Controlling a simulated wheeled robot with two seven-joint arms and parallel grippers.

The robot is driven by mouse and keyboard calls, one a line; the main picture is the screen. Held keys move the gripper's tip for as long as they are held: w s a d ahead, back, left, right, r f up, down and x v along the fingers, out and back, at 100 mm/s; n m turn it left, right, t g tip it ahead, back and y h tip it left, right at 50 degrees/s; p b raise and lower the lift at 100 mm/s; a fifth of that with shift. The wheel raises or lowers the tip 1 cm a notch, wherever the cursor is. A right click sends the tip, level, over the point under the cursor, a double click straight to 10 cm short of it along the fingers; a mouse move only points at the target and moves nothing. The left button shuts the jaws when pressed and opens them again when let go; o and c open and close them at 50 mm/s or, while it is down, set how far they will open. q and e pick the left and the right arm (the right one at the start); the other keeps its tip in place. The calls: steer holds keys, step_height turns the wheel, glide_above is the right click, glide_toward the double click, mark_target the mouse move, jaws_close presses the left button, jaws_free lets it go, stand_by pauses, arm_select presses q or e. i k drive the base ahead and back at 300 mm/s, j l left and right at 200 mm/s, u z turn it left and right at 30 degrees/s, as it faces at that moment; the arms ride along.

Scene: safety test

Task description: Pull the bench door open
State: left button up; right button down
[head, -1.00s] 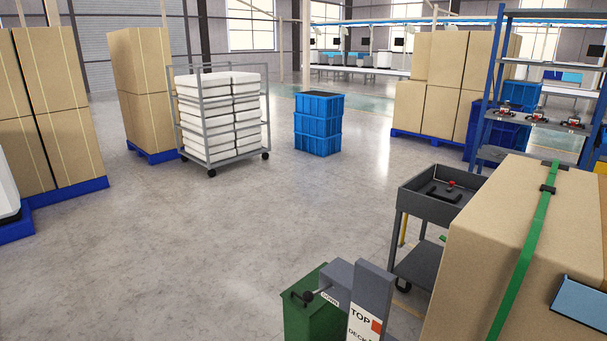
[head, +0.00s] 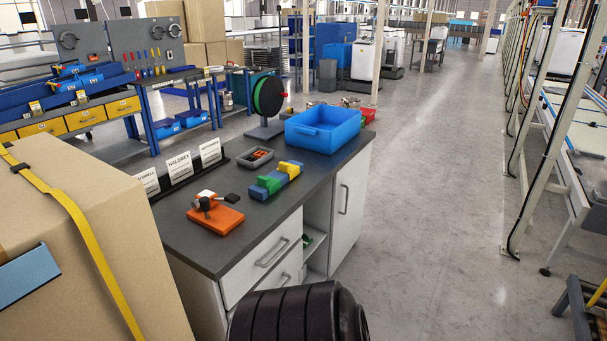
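The bench (head: 195,242) stands left of centre in the head view, with a dark top and a white front. Its door (head: 349,203) is the white panel at the right end of the front, with a grey vertical bar handle (head: 344,198). The door looks shut. Left of it are an open shelf bay (head: 316,235) and drawers (head: 264,262) with bar handles. A black ribbed rounded part, probably of my own arm, shows at the bottom centre, in front of the bench. Neither gripper is in view.
On the bench top are a blue bin (head: 323,128), a cable reel (head: 268,97), an orange-based clamp (head: 215,213) and coloured blocks (head: 276,180). A strapped cardboard box (head: 105,225) is close on the left. The grey aisle floor (head: 430,220) is clear, with a conveyor frame (head: 540,130) on the right.

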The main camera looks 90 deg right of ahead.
mark_target(350, 183)
steer(key=z, duration=3.15)
